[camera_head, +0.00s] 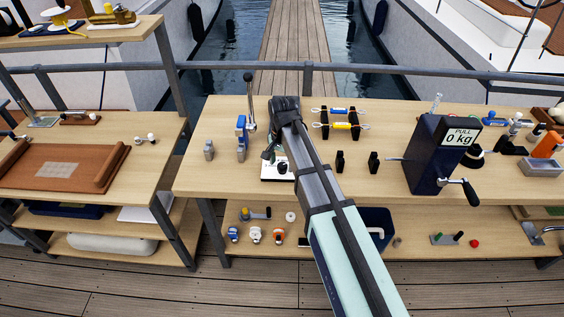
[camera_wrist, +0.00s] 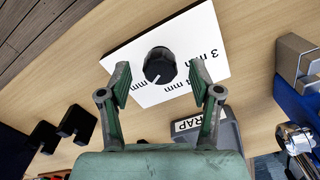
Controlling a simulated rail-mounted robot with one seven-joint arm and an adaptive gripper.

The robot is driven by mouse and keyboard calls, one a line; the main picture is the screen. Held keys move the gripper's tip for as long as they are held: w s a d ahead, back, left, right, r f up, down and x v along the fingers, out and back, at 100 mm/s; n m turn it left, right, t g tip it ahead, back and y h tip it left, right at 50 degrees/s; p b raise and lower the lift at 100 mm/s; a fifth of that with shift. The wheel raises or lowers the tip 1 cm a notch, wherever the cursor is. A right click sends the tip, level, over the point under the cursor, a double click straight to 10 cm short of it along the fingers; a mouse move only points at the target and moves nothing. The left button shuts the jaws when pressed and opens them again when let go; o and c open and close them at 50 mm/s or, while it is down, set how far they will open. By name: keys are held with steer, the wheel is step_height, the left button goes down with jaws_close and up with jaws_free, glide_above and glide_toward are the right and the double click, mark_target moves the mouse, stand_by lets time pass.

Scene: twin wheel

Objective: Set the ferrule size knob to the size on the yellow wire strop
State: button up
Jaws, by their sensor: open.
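The ferrule size knob (camera_wrist: 160,65) is black and round with a white pointer line, on a white plate (camera_wrist: 207,33). The plate also shows in the head view (camera_head: 270,175). My gripper (camera_wrist: 160,80) is open, with its two green-padded fingers on either side of the knob, apart from it. The yellow wire strop (camera_head: 342,126) lies across a black rack behind my arm, below a blue one (camera_head: 340,110). Its size marking is too small to read.
A blue lever press (camera_head: 242,130) stands left of the plate. Black blocks (camera_head: 340,162) stand to the right, then a dark pull tester (camera_head: 432,155) reading 0 kg with a crank. A grey box marked "RAP" (camera_wrist: 222,128) is close to my right finger.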

steer(key=shift+f, duration=0.5)
steer(key=c, duration=1.1)
steer(key=shift+c, duration=0.2)
